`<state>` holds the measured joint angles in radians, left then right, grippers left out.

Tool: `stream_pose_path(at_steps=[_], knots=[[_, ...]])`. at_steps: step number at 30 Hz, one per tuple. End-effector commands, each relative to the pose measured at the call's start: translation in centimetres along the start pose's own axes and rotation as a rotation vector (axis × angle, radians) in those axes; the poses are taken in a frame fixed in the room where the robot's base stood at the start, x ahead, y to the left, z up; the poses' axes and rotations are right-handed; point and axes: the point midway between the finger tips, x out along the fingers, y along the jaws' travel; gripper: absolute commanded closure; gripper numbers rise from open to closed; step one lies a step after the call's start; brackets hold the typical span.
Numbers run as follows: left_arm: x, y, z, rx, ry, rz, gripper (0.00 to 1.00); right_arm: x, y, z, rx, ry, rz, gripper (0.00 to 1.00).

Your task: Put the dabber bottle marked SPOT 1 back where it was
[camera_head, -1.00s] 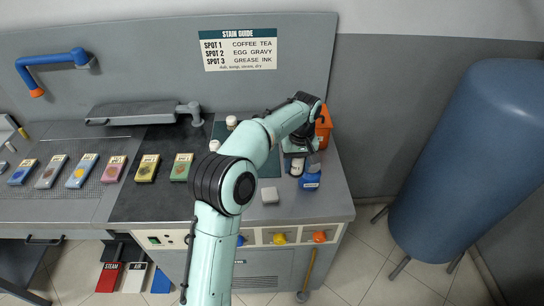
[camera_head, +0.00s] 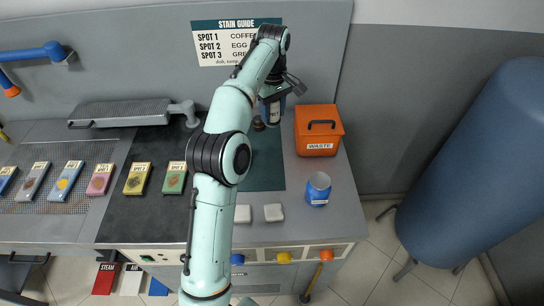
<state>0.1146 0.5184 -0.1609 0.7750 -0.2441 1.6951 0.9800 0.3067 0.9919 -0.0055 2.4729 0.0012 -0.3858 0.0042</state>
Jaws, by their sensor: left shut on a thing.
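My left gripper (camera_head: 279,91) is shut on a dabber bottle (camera_head: 273,112) with a pale label and a dark blue part. It holds the bottle near the back of the counter, over or just behind the dark green mat (camera_head: 265,176). The label is too small to read, and I cannot tell whether the base touches anything. A small dark round thing (camera_head: 258,124) shows just left of the bottle. My left arm covers the left part of the mat and whatever stands there. My right gripper is not in view.
An orange WASTE bin (camera_head: 319,146) stands right of the held bottle. A blue jar (camera_head: 318,190) stands at the front right. Two pale blocks (camera_head: 273,213) lie at the front edge. The stain guide (camera_head: 222,47) hangs on the back panel, partly covered by my arm.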

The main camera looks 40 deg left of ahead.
Motion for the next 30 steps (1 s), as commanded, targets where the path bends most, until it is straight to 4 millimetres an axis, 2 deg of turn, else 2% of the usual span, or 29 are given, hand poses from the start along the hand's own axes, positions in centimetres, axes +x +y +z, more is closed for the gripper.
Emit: stream_pose_path(at_steps=[5, 12, 18, 26, 30], knots=[[2.6, -0.2, 0.1, 0.001, -0.004, -0.006, 0.92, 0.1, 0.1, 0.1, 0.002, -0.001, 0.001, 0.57], [9.2, -0.2, 0.1, 0.000, -0.004, -0.006, 0.92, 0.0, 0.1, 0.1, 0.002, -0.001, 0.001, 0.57], [13.8, -0.1, 0.1, 0.001, -0.003, -0.003, 0.92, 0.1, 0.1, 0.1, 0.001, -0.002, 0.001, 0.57], [16.3, 0.0, 0.0, 0.000, -0.001, -0.002, 0.92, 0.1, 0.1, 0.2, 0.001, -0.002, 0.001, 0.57], [18.5, 0.0, 0.0, 0.001, -0.001, -0.003, 0.92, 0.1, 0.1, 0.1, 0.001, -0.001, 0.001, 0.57]])
